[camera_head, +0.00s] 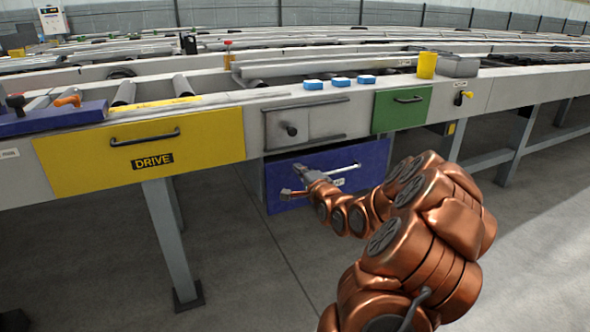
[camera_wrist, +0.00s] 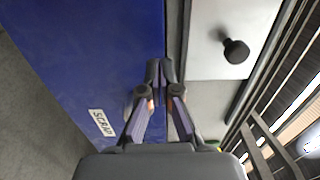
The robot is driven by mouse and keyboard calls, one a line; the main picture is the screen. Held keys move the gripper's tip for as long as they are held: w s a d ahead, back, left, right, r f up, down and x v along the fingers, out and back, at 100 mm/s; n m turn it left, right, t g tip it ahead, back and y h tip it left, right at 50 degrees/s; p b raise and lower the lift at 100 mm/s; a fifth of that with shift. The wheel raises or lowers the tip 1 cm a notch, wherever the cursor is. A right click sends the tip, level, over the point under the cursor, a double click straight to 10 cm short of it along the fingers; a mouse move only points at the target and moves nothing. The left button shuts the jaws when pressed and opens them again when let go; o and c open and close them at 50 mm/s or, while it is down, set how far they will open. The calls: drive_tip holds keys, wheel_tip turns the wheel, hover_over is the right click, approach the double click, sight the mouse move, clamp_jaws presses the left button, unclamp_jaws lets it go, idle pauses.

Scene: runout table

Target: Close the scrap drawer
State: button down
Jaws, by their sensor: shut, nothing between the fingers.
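The scrap drawer (camera_head: 352,158) has a blue front and hangs below the grey panel under the table. A light bar handle (camera_head: 345,169) runs across it, partly hidden by my gripper. In the wrist view the blue front (camera_wrist: 85,50) carries a white SCRAP label (camera_wrist: 101,122). A narrow dark gap lies between its upper edge and the grey panel; how far the drawer stands out is hard to tell. My gripper (camera_head: 299,169) is shut and empty in front of the drawer. In the wrist view its fingertips (camera_wrist: 160,70) are at the drawer's upper edge; contact is unclear.
A grey panel with a dark knob (camera_head: 291,130) is above the drawer. A yellow DRIVE drawer (camera_head: 140,150) is to the left and a green drawer (camera_head: 401,108) to the upper right. Blue pucks (camera_head: 340,81) and a yellow cup (camera_head: 427,65) stand on the table. Floor in front is clear.

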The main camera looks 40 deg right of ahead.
sight(292, 161)
drive_tip(key=shift+b+x, duration=0.35)
drive_tip(key=shift+x, duration=0.55)
drive_tip(key=shift+w+d, duration=0.15)
drive_tip(key=shift+w, duration=0.5)
drive_tip(key=shift+d, duration=0.1)
